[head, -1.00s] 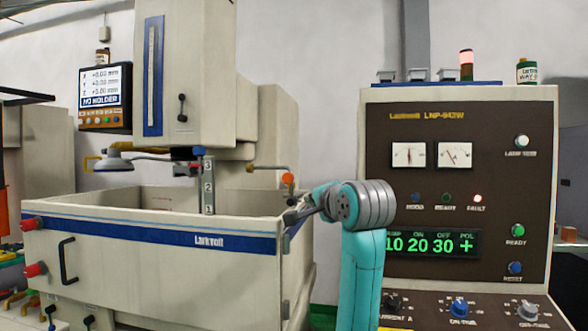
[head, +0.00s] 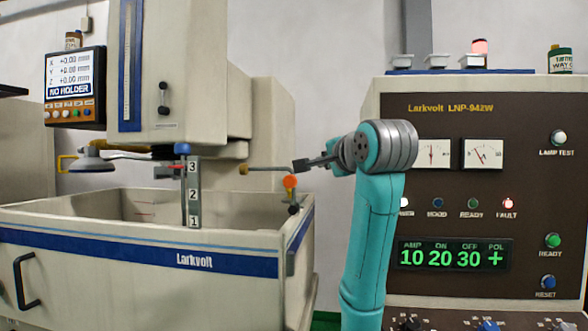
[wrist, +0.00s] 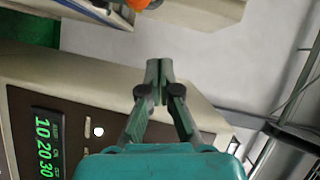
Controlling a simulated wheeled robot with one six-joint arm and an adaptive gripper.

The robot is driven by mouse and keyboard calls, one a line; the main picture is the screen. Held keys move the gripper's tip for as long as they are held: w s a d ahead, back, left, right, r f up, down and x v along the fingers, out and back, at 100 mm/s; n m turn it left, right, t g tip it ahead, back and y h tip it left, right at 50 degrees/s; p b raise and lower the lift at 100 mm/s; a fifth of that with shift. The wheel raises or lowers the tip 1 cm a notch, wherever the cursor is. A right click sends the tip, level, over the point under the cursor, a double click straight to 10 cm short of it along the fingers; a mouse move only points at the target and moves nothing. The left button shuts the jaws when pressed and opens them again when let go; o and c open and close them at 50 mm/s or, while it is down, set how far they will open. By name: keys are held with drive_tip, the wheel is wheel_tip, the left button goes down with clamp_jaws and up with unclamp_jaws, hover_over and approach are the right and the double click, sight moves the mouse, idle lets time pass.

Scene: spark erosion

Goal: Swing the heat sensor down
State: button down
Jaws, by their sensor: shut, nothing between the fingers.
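An orange knob (head: 290,182) sits at the end of a thin rod (head: 268,169) that runs level from a brass joint above the tank's right rear; it looks like the heat sensor, though no label shows. It also shows at the top edge of the wrist view (wrist: 143,3). My gripper (head: 300,165) is shut and empty, its tips just above and right of the orange knob in the head view. In the wrist view my gripper (wrist: 159,66) points toward the knob, with a gap between them. I cannot tell the depth gap exactly.
The tank (head: 130,235) stands at left, with a dark knob (head: 294,208) at its right rim. A numbered scale (head: 192,193) rises in it. A round head with a yellow handle (head: 93,160) hangs at left. The control cabinet (head: 440,150) stands close on the right.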

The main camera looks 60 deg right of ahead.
drive_tip(key=w+a+x, duration=0.1)
drive_tip(key=a+x, duration=0.1)
drive_tip(key=x, duration=1)
drive_tip(key=shift+w+d+f, duration=0.2)
drive_tip(key=shift+w+f, duration=0.25)
drive_tip(key=shift+w, duration=0.25)
drive_tip(key=shift+w, duration=0.15)
